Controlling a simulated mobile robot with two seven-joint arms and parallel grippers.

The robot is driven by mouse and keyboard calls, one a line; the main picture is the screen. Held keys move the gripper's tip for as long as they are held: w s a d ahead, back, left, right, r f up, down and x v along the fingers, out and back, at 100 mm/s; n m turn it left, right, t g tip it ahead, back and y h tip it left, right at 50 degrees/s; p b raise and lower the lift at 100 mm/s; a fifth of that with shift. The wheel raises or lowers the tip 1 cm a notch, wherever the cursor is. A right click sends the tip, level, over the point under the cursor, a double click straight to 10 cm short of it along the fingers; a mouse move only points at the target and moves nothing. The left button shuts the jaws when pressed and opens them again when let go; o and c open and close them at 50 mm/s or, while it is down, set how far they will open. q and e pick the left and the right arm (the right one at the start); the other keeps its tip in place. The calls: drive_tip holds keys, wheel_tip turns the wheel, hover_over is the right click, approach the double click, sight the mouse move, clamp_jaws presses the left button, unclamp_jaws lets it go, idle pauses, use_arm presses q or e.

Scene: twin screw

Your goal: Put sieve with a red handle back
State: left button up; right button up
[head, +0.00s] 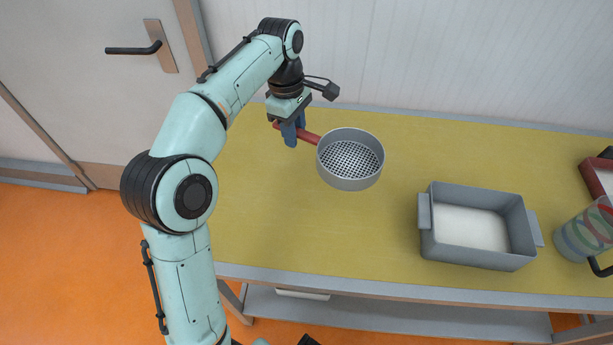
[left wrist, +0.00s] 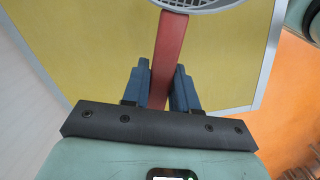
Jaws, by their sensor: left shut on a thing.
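The sieve (head: 350,160) is a round grey pan with a mesh bottom and a red handle (head: 312,137). In the left wrist view the handle (left wrist: 167,60) runs up between the blue fingers (left wrist: 160,85), and part of the sieve's rim shows at the top edge. The sieve seems held above the table; the exact gap cannot be told. My right gripper is not in view.
A grey rectangular container (head: 478,258) with side handles and white contents stands right of the sieve on the yellow table (head: 270,220). A see-through patterned jug (head: 585,235) and a dark red container (head: 594,178) are at the right edge. The table's left part is clear.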

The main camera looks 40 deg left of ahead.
use_arm(q)
drive_tip(key=b, duration=0.2)
hover_over(298, 179)
wheel_tip(298, 179, down, 8)
drive_tip(key=shift+s+a+f, duration=0.15)
drive_tip(key=shift+f, duration=0.1)
drive_tip(key=shift+f+b, duration=0.4)
drive_tip(key=shift+f, duration=2.3)
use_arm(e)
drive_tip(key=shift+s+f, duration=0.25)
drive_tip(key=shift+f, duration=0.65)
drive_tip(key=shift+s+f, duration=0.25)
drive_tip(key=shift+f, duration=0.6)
use_arm(q)
drive_tip(key=o, duration=1)
drive_tip(key=shift+f, duration=0.1)
drive_tip(key=r+p, duration=0.1)
drive_tip(key=r, duration=0.3)
drive_tip(key=r+p, duration=0.1)
drive_tip(key=r, duration=0.3)
drive_tip(key=a+r+p, duration=0.1)
drive_tip(key=r, duration=0.3)
drive_tip(key=shift+s+a+r, duration=0.1)
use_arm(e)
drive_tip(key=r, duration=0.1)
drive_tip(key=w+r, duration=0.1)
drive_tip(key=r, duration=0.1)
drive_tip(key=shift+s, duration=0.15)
